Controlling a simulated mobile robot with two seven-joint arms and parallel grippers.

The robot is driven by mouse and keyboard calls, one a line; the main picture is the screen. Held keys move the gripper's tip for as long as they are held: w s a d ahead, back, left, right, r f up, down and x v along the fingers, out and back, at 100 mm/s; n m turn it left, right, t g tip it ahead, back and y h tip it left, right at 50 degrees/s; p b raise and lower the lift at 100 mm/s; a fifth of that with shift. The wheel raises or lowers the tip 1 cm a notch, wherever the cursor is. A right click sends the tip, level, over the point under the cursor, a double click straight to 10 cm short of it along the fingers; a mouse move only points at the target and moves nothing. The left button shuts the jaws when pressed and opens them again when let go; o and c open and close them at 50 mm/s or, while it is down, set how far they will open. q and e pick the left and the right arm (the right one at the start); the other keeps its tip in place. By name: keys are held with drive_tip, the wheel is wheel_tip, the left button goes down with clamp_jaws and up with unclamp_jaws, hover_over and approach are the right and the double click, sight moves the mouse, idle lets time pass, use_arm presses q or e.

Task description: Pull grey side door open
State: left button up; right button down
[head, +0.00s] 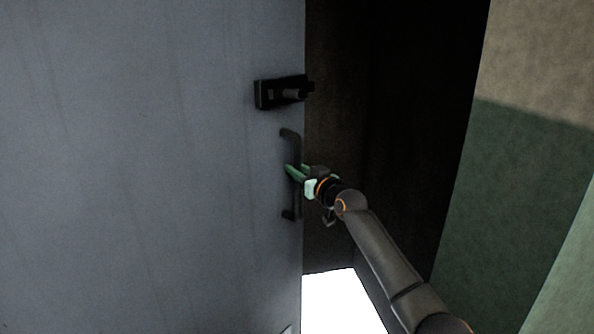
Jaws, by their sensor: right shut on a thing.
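The grey side door (150,170) fills the left half of the head view. Its right edge stands apart from the frame, with a dark opening (400,90) beside it. A dark vertical pull handle (291,133) sits near the door's right edge. My right gripper (292,172) comes in from the lower right and is shut on the middle of the handle. Its green fingers partly cover the handle. My left gripper is not in view.
A black latch box (268,94) is fixed to the door above the handle. A wall (530,150), tan above and green below, stands on the right. A bright white patch (338,300) shows at the bottom of the opening.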

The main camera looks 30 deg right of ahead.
drive_tip(key=c, duration=0.7)
unclamp_jaws()
drive_tip(key=shift+s, duration=0.1)
drive_tip(key=s, duration=0.4)
drive_tip(key=s+d, duration=0.1)
drive_tip(key=s, duration=0.7)
drive_tip(key=shift+s+d, duration=0.15)
